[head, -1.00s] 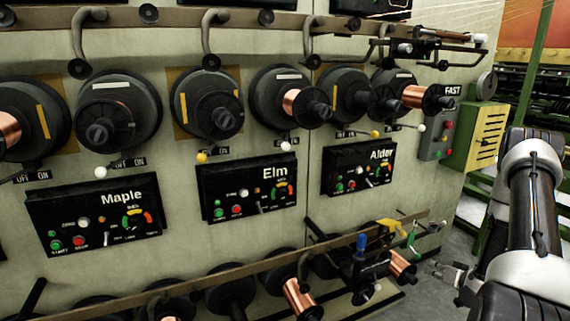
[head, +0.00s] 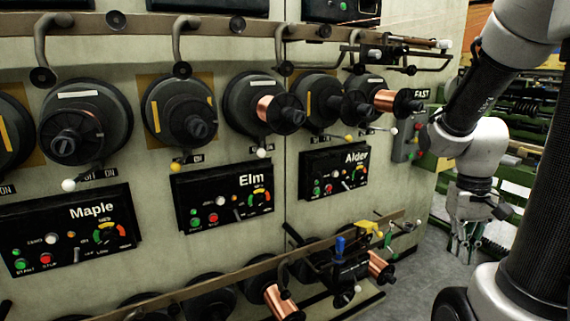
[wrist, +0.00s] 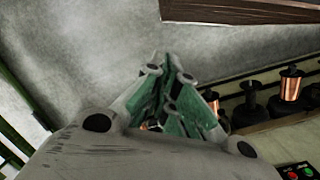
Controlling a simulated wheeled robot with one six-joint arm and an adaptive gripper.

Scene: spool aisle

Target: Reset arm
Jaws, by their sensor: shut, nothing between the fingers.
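My arm is folded on the right side of the head view, with its links standing tall there. My gripper (head: 463,252) hangs pointing down below the wrist, over the floor to the right of the machine. It is shut and empty. In the wrist view, the green-padded fingers of my gripper (wrist: 172,65) come together with nothing between them. The gripper is apart from the panels and the spools.
The machine wall carries Maple (head: 70,232), Elm (head: 222,195) and Alder (head: 334,170) panels, with spools above. A lower rail (head: 225,275) with copper spools (head: 283,302) juts out near the floor. Grey floor (head: 425,268) lies clear between rail and gripper.

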